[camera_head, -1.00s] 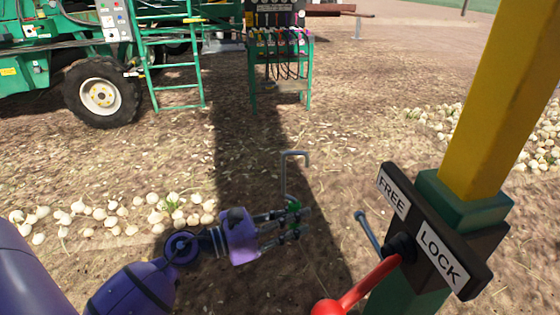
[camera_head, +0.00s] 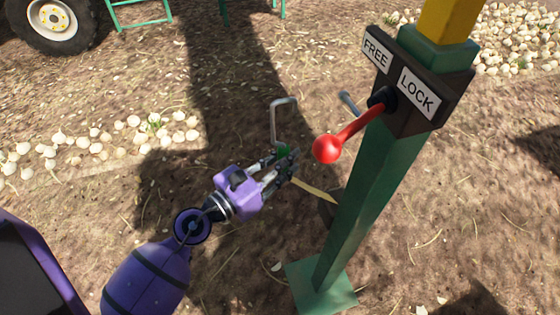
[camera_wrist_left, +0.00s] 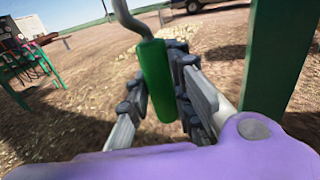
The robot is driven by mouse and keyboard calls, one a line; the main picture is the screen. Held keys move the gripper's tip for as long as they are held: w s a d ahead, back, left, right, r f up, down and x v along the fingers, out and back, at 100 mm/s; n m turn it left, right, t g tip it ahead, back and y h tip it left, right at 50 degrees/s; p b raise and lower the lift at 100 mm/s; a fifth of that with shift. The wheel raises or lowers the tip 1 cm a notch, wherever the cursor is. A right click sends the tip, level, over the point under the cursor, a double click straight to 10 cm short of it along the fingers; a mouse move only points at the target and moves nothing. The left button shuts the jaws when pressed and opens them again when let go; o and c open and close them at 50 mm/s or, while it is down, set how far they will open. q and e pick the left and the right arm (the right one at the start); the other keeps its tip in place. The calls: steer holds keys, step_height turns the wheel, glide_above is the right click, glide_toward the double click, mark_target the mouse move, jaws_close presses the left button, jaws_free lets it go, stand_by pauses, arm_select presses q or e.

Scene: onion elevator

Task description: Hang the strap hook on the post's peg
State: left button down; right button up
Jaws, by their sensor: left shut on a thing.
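My left gripper (camera_head: 285,160) is shut on the green handle of the strap hook. The hook's grey metal bend (camera_head: 284,101) stands up above the fingers, its bent end turned right. In the left wrist view the green handle (camera_wrist_left: 157,80) sits between the fingers, and only the lower part of the metal shows. The peg (camera_head: 348,103), a short blue-grey rod, sticks out from the left of the green post (camera_head: 360,190). In the head view the hook is left of the peg with a gap; the depth between them is unclear. My right gripper is not in view.
A red-knobbed lever (camera_head: 327,149) juts left from the FREE/LOCK plate (camera_head: 416,80), close right of my gripper. A yellow strap-like piece (camera_head: 315,190) runs from near my gripper to a dark object (camera_head: 329,209) beside the post. Onions (camera_head: 120,135) lie left.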

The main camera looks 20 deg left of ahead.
arm_select(q)
steer(key=w+d+f, duration=0.4)
steer(key=w+d, duration=0.5)
steer(key=d, duration=0.3)
steer(key=shift+b, duration=0.35)
stand_by(1.1)
steer(key=shift+d+r, duration=0.1)
steer(key=c, duration=1.5)
jaws_free()
steer(key=shift+s, duration=0.1)
